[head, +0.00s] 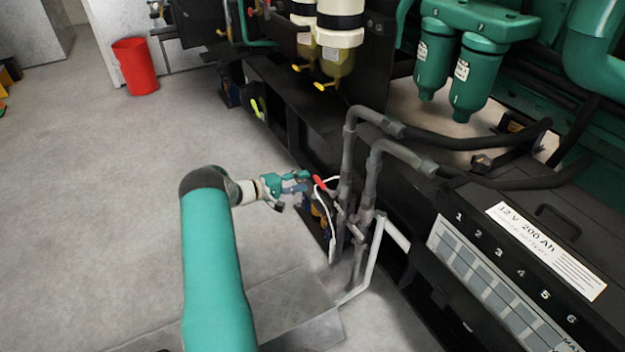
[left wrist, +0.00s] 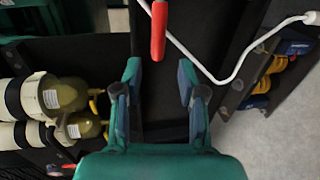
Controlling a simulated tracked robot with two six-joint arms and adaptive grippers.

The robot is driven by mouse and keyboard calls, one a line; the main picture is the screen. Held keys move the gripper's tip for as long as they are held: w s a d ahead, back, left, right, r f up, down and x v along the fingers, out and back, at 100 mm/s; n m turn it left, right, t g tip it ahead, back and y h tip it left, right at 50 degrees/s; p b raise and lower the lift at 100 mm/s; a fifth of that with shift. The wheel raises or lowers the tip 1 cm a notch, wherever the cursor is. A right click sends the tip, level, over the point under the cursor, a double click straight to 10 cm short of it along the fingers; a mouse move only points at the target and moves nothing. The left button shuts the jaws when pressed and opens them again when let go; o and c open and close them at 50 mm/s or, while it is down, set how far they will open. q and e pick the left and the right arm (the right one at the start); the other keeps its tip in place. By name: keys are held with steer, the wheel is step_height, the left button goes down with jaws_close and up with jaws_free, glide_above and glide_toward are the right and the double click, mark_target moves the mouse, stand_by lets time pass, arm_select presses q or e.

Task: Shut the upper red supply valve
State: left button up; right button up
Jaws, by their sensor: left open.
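A red valve lever (head: 320,183) sits on the grey pipes (head: 345,170) beside the black frame in the head view. The lever also shows in the left wrist view (left wrist: 158,30), pointing down the picture, its free end between the lines of my fingers near the tips. My left gripper (head: 300,186) is open just left of the lever. In the left wrist view its two fingers (left wrist: 158,78) stand apart with nothing held between them. The valve body is hard to make out in the head view. My right gripper is in neither view.
A white hose (left wrist: 215,75) curves close by the lever. A black battery box (head: 540,225) stands to the right, and green filters (head: 450,75) behind. A red bin (head: 135,66) stands at the back left. The floor (head: 110,200) on the left is clear.

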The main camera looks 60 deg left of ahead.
arm_select(q)
steer(key=v, duration=0.6)
stand_by(0.4)
